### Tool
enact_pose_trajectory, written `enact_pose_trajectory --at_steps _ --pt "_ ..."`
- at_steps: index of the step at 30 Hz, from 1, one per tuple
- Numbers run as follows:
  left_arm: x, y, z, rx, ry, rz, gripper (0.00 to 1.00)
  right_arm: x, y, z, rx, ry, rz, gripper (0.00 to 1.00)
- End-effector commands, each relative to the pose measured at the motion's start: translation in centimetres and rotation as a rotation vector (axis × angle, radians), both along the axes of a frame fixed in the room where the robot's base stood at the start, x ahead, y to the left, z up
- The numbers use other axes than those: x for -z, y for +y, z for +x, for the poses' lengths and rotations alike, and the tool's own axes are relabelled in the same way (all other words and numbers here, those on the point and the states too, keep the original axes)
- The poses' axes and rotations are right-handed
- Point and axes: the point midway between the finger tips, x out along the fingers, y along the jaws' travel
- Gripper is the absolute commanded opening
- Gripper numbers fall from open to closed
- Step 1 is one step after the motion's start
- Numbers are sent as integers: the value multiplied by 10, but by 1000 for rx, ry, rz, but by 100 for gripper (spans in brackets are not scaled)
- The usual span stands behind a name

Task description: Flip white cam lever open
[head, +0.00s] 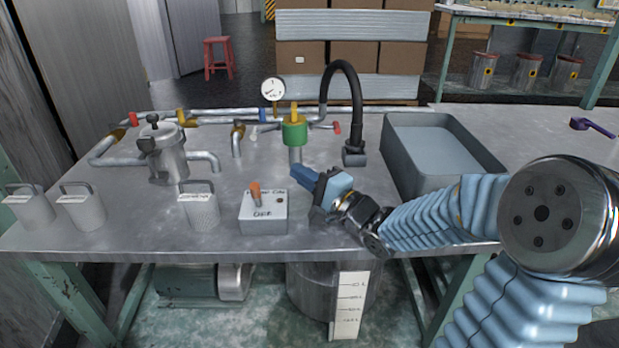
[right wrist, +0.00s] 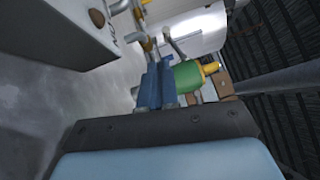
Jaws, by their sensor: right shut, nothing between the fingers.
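My right gripper (head: 303,178) is over the bench, its blue fingers shut and empty. It is just in front of and below the green fitting (head: 294,133), which has a yellow top and stands on a grey pipe. In the right wrist view the shut blue fingers (right wrist: 157,80) partly overlap the green fitting (right wrist: 188,76); I cannot tell whether they touch. Several small coloured handles sit on the pipework, including a red one (head: 133,118) and a blue one (head: 262,115). My left gripper is not in view.
A switch box (head: 263,218) with an orange lever stands left of my right gripper. A black hose (head: 355,100) arches behind it, and a grey tray (head: 390,150) is to the right.

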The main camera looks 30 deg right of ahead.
Motion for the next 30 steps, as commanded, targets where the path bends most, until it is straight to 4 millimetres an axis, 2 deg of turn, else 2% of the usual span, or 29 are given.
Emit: enact_pose_trajectory --at_steps 3,7,30 --pt "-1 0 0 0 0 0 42 1 -4 -13 3 -1 0 0" --pt "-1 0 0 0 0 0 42 2 -5 -19 2 -2 0 0" --pt "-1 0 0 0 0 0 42 2 -6 -19 3 -3 0 0"
